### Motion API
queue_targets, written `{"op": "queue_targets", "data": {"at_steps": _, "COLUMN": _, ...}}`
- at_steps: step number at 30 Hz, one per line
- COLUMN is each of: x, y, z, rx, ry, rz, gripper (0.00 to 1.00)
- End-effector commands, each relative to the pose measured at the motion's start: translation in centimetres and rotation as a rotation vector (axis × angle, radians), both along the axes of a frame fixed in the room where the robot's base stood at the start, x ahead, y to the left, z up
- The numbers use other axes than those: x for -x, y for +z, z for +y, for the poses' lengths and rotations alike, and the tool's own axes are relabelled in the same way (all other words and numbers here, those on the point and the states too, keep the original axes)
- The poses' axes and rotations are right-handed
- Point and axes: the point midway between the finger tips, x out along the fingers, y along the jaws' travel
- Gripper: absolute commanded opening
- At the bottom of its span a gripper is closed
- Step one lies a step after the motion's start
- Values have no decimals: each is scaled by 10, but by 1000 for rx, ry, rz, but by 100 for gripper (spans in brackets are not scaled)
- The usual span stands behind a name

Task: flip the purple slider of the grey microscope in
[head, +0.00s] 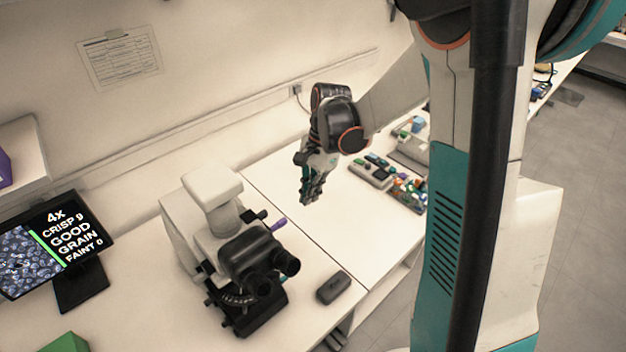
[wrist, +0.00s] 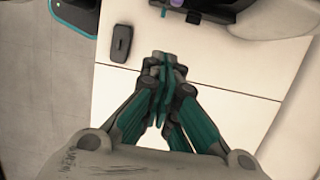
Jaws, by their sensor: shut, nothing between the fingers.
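The grey microscope (head: 213,188) stands on the white table at the lower middle of the head view, with black eyepieces. Its purple slider (head: 278,224) sticks out from the microscope's right side, toward my gripper. My gripper (head: 308,200) is shut and empty above the table, to the right of the slider and apart from it. In the wrist view my gripper (wrist: 158,58) has its fingers together, and a small purple part, probably the slider (wrist: 177,3), shows at the top edge. Most of the microscope is cut off there.
A dark grey box-like object (head: 333,287) lies on the table right of the microscope. A monitor (head: 52,245) stands at the left. Small control panels with coloured parts (head: 408,190) sit at the right. The table between gripper and microscope is clear.

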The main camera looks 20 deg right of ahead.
Motion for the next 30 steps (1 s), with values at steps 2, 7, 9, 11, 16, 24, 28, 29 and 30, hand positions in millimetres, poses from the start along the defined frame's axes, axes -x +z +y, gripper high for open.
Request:
{"op": "queue_targets", "data": {"at_steps": 2, "x": 1, "y": -16, "z": 4, "rx": 0, "ry": 2, "rz": 0, "gripper": 0}}
{"op": "queue_targets", "data": {"at_steps": 7, "x": 9, "y": -20, "z": 26, "rx": 0, "ry": 4, "rz": 0, "gripper": 0}}
{"op": "queue_targets", "data": {"at_steps": 9, "x": 11, "y": -20, "z": 33, "rx": 0, "ry": 3, "rz": 0, "gripper": 0}}
{"op": "queue_targets", "data": {"at_steps": 11, "x": 12, "y": -20, "z": 37, "rx": 0, "ry": 2, "rz": 0, "gripper": 0}}
{"op": "queue_targets", "data": {"at_steps": 16, "x": 14, "y": -20, "z": 43, "rx": 0, "ry": 2, "rz": 0, "gripper": 0}}
{"op": "queue_targets", "data": {"at_steps": 24, "x": 14, "y": -20, "z": 43, "rx": 0, "ry": 1, "rz": 0, "gripper": 0}}
{"op": "queue_targets", "data": {"at_steps": 28, "x": 16, "y": -20, "z": 49, "rx": 0, "ry": 2, "rz": 0, "gripper": 0}}
{"op": "queue_targets", "data": {"at_steps": 29, "x": 17, "y": -20, "z": 53, "rx": 0, "ry": 2, "rz": 0, "gripper": 0}}
{"op": "queue_targets", "data": {"at_steps": 30, "x": 19, "y": -20, "z": 58, "rx": 0, "ry": 4, "rz": -1, "gripper": 0}}
